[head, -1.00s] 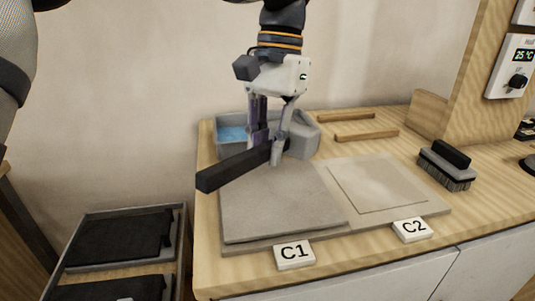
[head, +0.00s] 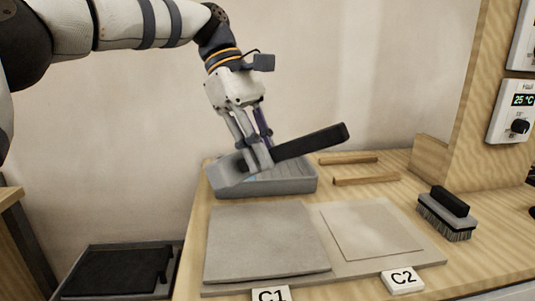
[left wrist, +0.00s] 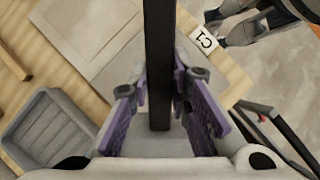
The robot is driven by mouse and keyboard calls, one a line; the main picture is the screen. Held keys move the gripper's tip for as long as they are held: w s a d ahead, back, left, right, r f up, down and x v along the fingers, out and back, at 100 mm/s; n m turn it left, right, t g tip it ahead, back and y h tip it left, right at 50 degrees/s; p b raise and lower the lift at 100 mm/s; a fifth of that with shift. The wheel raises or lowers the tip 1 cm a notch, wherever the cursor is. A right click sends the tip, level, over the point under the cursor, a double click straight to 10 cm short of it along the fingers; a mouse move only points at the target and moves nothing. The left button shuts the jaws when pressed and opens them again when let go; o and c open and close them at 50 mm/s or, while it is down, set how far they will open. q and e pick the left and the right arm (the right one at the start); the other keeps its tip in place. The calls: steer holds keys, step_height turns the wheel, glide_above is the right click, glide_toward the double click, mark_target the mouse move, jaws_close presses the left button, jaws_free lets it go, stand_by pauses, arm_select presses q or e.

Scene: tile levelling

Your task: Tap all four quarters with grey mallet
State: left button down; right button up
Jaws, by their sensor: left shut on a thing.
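My left gripper (head: 258,158) is shut on the grey mallet, whose grey head (head: 228,171) points down left and whose black handle (head: 312,141) points up right. The mallet is in the air above the grey tray, behind the tile. In the left wrist view the black handle (left wrist: 159,60) runs between the purple finger pads. A grey square tile (head: 265,238) lies on the board behind the C1 card (head: 270,295). To its right, behind the C2 card (head: 403,280), is a pale outlined square (head: 372,230).
The grey tray (head: 290,187) stands behind the tile. Two wooden strips (head: 365,181) lie to its right. A black-handled brush (head: 446,214) stands at the right. A dark tray rack (head: 115,272) is at the lower left.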

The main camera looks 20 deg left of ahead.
arm_select(q)
step_height(320, 180, down, 7)
steer(key=shift+a+f+b, duration=0.1)
steer(key=shift+f+b, duration=0.1)
steer(key=shift+b, duration=0.3)
step_height(320, 180, up, 5)
steer(key=shift+f+p, duration=0.1)
steer(key=shift+p, duration=0.45)
step_height(320, 180, down, 6)
steer(key=shift+r, duration=0.25)
step_height(320, 180, up, 5)
steer(key=shift+r, duration=0.15)
arm_select(e)
steer(key=shift+w+r, duration=0.2)
